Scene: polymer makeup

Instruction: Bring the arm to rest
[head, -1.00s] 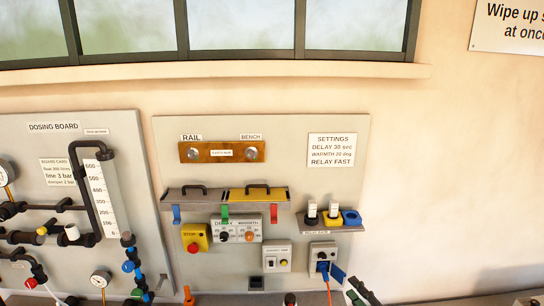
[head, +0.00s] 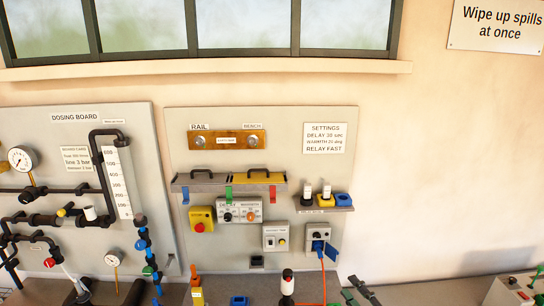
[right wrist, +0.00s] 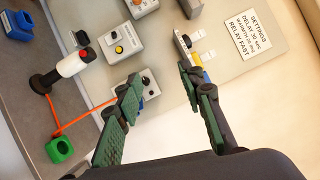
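My right gripper (head: 360,290) shows at the bottom edge of the head view, as dark green-padded fingers in front of the bench, below and right of the control panel. In the right wrist view my right gripper (right wrist: 160,76) has its two fingers spread apart with nothing between them. The panel and the pale wall show through the gap. The rest of the right arm is out of the head view. I cannot make out my left gripper in either view.
The control panel (head: 285,165) on the wall carries a relay shelf (head: 325,207) and a socket box (head: 318,235) with an orange cable. A white-and-black handle (right wrist: 72,65) stands on the bench near a green block (right wrist: 60,149). A red-buttoned box (head: 515,292) stands at right.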

